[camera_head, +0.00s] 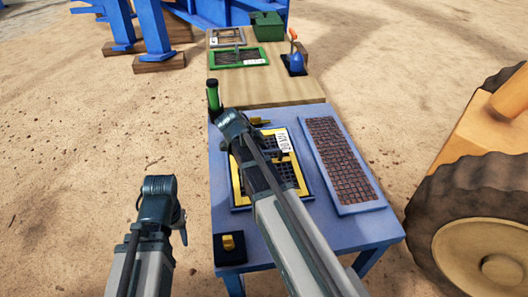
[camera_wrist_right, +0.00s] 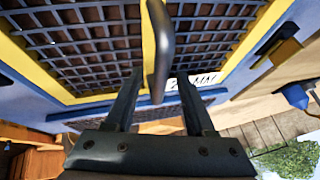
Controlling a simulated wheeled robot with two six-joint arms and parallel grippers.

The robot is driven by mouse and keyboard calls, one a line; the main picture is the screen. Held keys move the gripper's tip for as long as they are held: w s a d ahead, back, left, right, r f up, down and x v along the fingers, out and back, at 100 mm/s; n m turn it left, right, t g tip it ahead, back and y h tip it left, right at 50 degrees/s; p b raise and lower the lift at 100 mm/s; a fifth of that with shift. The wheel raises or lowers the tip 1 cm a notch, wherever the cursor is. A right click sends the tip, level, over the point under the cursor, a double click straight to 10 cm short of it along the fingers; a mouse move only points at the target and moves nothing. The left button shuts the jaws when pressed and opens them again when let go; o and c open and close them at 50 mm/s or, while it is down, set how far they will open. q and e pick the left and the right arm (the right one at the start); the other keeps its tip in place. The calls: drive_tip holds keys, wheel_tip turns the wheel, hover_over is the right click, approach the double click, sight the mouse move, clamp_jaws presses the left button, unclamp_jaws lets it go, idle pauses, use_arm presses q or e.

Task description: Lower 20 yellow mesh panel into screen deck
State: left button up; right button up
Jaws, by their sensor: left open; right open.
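The yellow-framed mesh panel (camera_head: 305,187) lies on the blue table, partly hidden by my right arm. A white label sits at its far end. In the right wrist view its yellow frame (camera_wrist_right: 55,84) and dark grid fill the top. My right gripper (camera_wrist_right: 160,80) is open, its fingers pointing at the panel. A dark curved handle (camera_wrist_right: 161,40) shows between the fingertips; I cannot tell if they touch it. In the head view my right gripper (camera_head: 234,124) is over the panel, its fingers not clear. My left gripper (camera_head: 181,222) is left of the table, empty.
A blue-framed brown mesh section (camera_head: 342,160) is on the right of the blue table (camera_head: 345,232). A green cylinder (camera_head: 213,97) stands at the table's far left corner. A wooden table (camera_head: 265,92) behind holds a green-framed panel (camera_head: 239,57). A large wheel (camera_head: 480,235) stands at right.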

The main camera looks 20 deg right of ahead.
drive_tip(key=p+v, duration=1.1)
drive_tip(key=v, duration=0.2)
drive_tip(key=shift+a+r+p, duration=0.15)
drive_tip(key=shift+r+p, duration=0.2)
drive_tip(key=s+a+f+n+y, duration=0.1)
drive_tip(key=s+a+n+y, duration=0.1)
drive_tip(key=s+a+n, duration=0.6)
drive_tip(key=s+a+f+n+g+y, duration=0.1)
drive_tip(key=s+a+n, duration=0.7)
drive_tip(key=n, duration=0.9)
drive_tip(key=shift+s+a+f+y, duration=0.2)
drive_tip(key=shift+s+f+y, duration=0.35)
drive_tip(key=shift+y, duration=0.55)
drive_tip(key=shift+w, duration=0.1)
